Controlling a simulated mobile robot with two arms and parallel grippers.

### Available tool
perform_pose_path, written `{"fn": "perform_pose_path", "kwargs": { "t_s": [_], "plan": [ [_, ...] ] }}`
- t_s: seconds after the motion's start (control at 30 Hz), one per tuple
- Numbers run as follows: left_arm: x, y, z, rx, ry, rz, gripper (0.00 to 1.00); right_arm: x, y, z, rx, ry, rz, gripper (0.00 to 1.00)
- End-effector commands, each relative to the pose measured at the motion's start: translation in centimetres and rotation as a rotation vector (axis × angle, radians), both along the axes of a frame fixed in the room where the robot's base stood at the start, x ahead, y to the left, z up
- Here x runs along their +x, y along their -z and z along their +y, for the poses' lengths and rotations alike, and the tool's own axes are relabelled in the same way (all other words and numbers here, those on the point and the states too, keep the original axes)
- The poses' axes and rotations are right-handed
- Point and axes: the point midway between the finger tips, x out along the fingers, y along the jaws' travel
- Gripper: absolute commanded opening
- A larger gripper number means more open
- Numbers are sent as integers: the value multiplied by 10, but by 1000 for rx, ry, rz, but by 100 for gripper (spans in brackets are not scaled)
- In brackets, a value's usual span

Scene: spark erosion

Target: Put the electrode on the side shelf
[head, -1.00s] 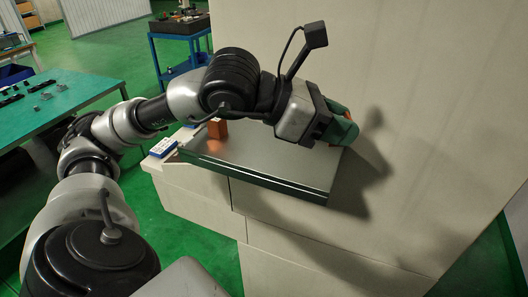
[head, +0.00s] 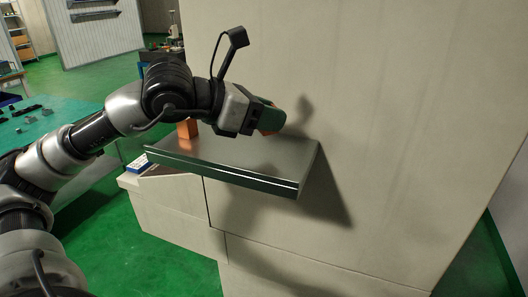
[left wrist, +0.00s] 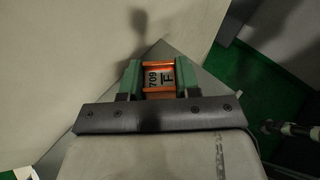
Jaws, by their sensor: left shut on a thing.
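My left gripper (head: 266,117) has green fingers and is shut on the electrode (head: 273,121), an orange copper-coloured piece. In the left wrist view the electrode (left wrist: 159,77) shows between the two fingers, with an orange frame and a label with dark characters. The side shelf (head: 245,160) is a grey metal plate on the pale machine wall. The gripper holds the electrode over the back right part of the shelf; whether it touches the shelf cannot be told. My right gripper is not in view.
A copper-coloured block (head: 187,129) stands on the shelf's back left part, partly behind my arm. A white-and-blue box (head: 139,164) lies left of the shelf. The pale machine wall (head: 400,110) rises behind. The shelf's front and middle are clear.

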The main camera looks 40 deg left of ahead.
Motion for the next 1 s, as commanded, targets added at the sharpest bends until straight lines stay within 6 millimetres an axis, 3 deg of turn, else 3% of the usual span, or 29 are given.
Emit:
{"fn": "perform_pose_path", "kwargs": {
  "t_s": [0.17, 0.4, 0.8, 0.83, 0.97, 1.0],
  "plan": [
    [2, 8, 6, 0, -1, -2, 0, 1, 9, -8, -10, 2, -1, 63],
    [1, 43, 6, -1, -1, -2, 0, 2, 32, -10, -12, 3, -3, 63],
    [1, 46, 6, -2, 0, -3, 0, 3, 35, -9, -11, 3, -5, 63],
    [1, 45, 6, -1, 0, 0, 36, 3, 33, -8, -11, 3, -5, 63],
    [1, 44, 6, -1, 0, 0, 56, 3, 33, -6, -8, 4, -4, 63],
    [1, 44, 6, -1, 0, 0, 57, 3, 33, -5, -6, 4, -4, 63]
  ]
}}
